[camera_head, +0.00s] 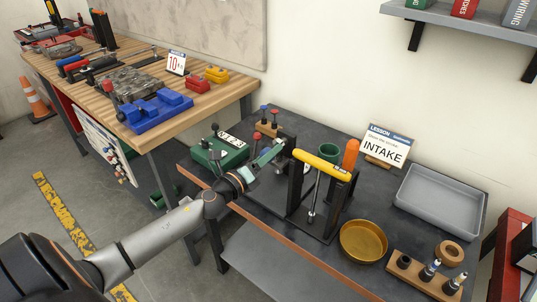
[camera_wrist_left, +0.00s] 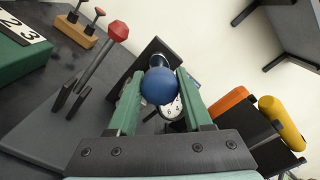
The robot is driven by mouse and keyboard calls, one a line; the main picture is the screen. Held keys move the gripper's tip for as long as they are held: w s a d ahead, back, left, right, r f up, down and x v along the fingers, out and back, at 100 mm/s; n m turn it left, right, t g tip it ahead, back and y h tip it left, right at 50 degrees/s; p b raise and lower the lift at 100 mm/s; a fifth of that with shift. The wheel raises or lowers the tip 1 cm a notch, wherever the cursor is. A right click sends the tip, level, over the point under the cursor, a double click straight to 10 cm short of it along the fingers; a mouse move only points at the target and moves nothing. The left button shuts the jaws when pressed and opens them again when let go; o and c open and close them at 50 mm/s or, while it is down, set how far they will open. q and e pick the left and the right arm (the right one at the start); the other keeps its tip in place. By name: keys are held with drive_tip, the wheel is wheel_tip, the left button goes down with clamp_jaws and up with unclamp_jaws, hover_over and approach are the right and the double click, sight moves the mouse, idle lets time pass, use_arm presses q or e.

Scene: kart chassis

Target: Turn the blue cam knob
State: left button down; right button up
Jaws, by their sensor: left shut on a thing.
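The blue cam knob (camera_wrist_left: 159,86) is a round blue ball on a dark shaft in the left wrist view. It sits between the two green fingers of my left gripper (camera_wrist_left: 160,92), which is shut on it. A white dial (camera_wrist_left: 173,108) with black figures shows partly behind the knob. In the head view my left gripper (camera_head: 268,157) reaches the dark upright fixture (camera_head: 289,140) on the dark table, and its fingers hide the knob. The right gripper is not in view.
A yellow bar (camera_head: 322,167) and an orange handle (camera_head: 351,154) stand close right of the gripper. A green box (camera_head: 220,152) and a red-knobbed lever (camera_wrist_left: 118,31) are to its left. A brass bowl (camera_head: 363,242) and grey tray (camera_head: 441,203) lie farther right.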

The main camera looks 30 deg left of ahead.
use_arm(q)
drive_tip(key=m, duration=0.5)
drive_tip(key=shift+m, duration=0.4)
drive_tip(key=m+p, duration=0.1)
drive_tip(key=m, duration=0.4)
drive_tip(key=shift+f+m, duration=0.1)
drive_tip(key=shift+m, duration=0.2)
drive_tip(key=shift+c, duration=1.7)
unclamp_jaws()
drive_tip(key=s+a+b, duration=0.1)
drive_tip(key=s+b, duration=0.1)
drive_tip(key=s, duration=1)
drive_tip(key=shift+s, duration=0.2)
